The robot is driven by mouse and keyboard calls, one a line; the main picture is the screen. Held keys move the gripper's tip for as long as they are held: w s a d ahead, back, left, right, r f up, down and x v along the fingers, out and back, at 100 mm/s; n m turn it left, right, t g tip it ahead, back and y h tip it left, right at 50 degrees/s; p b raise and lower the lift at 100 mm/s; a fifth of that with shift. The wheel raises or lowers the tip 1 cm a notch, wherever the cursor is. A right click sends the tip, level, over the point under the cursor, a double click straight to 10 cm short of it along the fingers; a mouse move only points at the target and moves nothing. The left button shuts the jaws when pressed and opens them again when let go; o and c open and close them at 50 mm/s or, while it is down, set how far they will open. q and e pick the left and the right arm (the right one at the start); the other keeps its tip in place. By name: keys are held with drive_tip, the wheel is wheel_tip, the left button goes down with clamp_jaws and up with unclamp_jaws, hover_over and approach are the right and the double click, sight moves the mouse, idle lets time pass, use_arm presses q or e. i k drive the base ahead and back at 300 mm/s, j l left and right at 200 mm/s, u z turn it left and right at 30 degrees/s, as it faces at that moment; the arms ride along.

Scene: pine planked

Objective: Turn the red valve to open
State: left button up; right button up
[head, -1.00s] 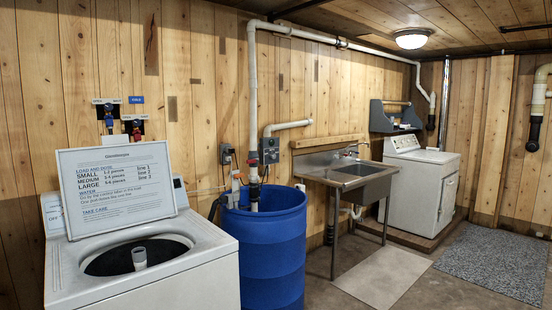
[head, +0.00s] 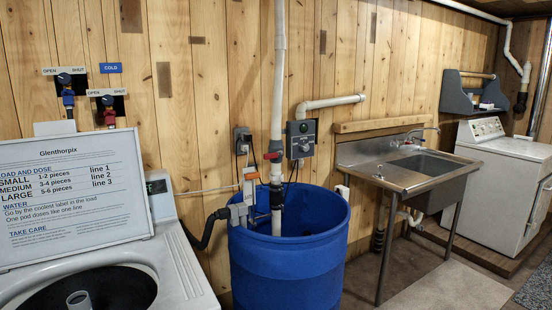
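A red valve (head: 109,116) is on the wall at the left in the head view, below a white plate marked OPEN on the left and SHUT on the right. Its dark round knob (head: 107,100) sits between the two words; I cannot tell which way it points. A similar blue valve (head: 68,97) is higher and to its left, under its own OPEN and SHUT plate. A small red handle (head: 272,156) also shows on the white standing pipe (head: 279,90) over the blue barrel. Neither of my grippers is in view.
A white top-loading washer (head: 185,275) with its lid up, bearing a printed sign (head: 75,200), stands below the valves. The blue barrel (head: 290,260) is right of it, then a steel sink (head: 420,170) and a white machine (head: 510,190). Floor shows at the lower right.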

sight(275, 154)
drive_tip(key=i+l, duration=0.3)
drive_tip(key=l, duration=0.15)
drive_tip(key=i+l, duration=0.3)
drive_tip(key=l, duration=0.2)
drive_tip(key=i+l, duration=0.25)
drive_tip(key=l, duration=0.2)
